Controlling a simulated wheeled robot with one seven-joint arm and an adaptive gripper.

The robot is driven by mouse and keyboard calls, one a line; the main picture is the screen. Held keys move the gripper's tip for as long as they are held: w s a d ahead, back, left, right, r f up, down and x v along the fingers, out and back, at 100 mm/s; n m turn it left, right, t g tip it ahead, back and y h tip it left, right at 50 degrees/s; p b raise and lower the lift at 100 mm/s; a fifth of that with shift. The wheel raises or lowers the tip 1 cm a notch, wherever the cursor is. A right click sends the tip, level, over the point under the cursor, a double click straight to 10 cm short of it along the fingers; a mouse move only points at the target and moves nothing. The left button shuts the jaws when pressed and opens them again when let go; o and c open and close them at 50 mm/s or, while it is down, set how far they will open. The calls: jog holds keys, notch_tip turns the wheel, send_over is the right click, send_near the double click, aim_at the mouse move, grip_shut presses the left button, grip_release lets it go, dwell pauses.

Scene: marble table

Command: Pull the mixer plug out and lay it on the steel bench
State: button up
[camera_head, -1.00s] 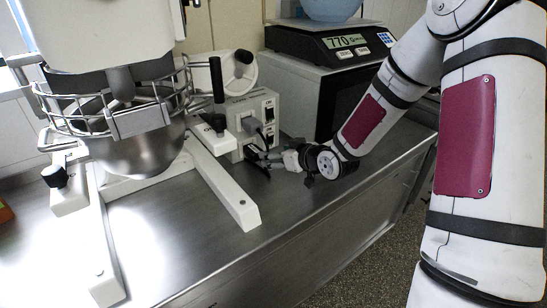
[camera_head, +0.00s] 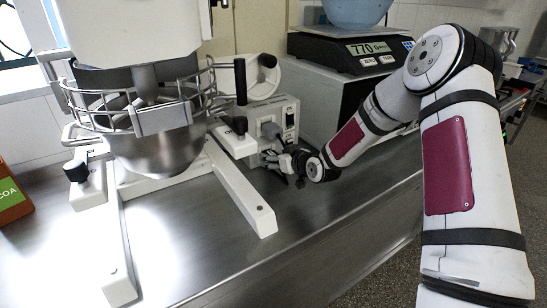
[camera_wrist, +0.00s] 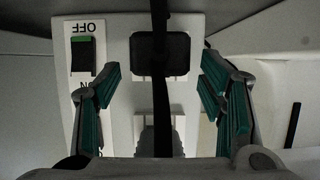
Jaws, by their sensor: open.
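The mixer plug (camera_wrist: 158,54) is a dark square body seated in the pale panel of an outlet box, with its black cord running down the middle of the wrist view. In the head view the plug (camera_head: 270,131) shows as a small dark shape on the box front. My gripper (camera_wrist: 160,68) is open, with one teal-padded finger on each side of the plug and a gap to it on both sides. In the head view my gripper (camera_head: 284,160) is close in front of the box. The steel bench (camera_head: 190,245) lies beneath.
The outlet box (camera_head: 289,107) has rocker switches, one marked OFF (camera_wrist: 84,54). The mixer (camera_head: 150,130) with its steel bowl and white legs stands left. The front bench surface is clear.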

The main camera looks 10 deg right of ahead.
jog(key=shift+x, duration=0.9)
jog(key=c, duration=1.4)
jog(key=shift+s, duration=0.15)
jog(key=shift+s+d+p, duration=0.2)
jog(key=shift+s+p, duration=0.1)
jog(key=shift+s, duration=0.2)
jog(key=shift+s+d+p, duration=0.2)
jog(key=shift+s+p, duration=0.05)
jog(key=shift+s, duration=0.3)
jog(key=shift+s+d+p, duration=0.3)
jog(key=shift+s+p, duration=0.2)
jog(key=shift+s, duration=0.45)
jog(key=shift+s+d+p, duration=0.3)
jog(key=shift+s+p, duration=0.15)
jog(key=shift+s, duration=0.5)
